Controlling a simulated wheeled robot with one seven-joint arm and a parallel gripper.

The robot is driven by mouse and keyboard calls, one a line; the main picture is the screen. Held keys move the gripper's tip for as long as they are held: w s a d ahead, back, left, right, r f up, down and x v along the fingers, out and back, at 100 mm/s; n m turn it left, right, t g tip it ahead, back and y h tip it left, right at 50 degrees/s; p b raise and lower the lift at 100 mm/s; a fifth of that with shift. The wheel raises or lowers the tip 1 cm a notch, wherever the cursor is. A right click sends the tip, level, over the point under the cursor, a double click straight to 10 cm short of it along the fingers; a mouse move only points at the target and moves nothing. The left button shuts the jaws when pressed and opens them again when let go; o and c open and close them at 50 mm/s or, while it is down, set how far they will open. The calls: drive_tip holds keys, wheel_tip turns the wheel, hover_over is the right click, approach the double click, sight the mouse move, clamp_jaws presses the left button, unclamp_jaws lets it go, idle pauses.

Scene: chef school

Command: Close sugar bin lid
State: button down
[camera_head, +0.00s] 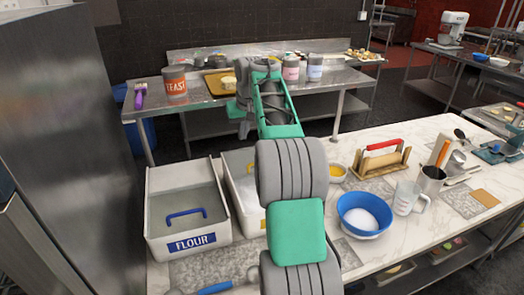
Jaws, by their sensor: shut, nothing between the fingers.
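A light bin (231,190), partly hidden behind my arm, stands on the marble counter just right of the white FLOUR bin (162,240). Its front label is mostly covered, so I cannot read whether it is the sugar bin. My arm also hides much of its top, and I cannot tell how its lid stands. My arm reaches forward over the counter. My gripper (241,125) is shut and empty beyond the bins, in front of the steel back table in the picture, apart from the bins.
The steel back table (345,77) carries a YEAST tin (175,82), a board (214,84) and other tins. Right of my arm stand a blue bowl (346,204) of white powder, a wooden holder (380,160) and a mug (405,198). A steel cabinet (60,130) bounds the left.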

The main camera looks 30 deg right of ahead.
drive_tip(key=w+d+f, duration=0.2)
drive_tip(key=d+f, duration=0.1)
drive_tip(key=d, duration=0.6)
drive_tip(key=shift+m, duration=0.3)
drive_tip(key=p+x, duration=0.1)
drive_tip(key=x, duration=0.8)
drive_tip(key=shift+s, duration=0.15)
drive_tip(key=shift+f, duration=0.35)
drive_tip(key=s, duration=0.3)
drive_tip(key=shift+a+f, duration=0.15)
drive_tip(key=shift+a, duration=0.25)
drive_tip(key=shift+s+f, duration=0.25)
drive_tip(key=shift+s, duration=0.05)
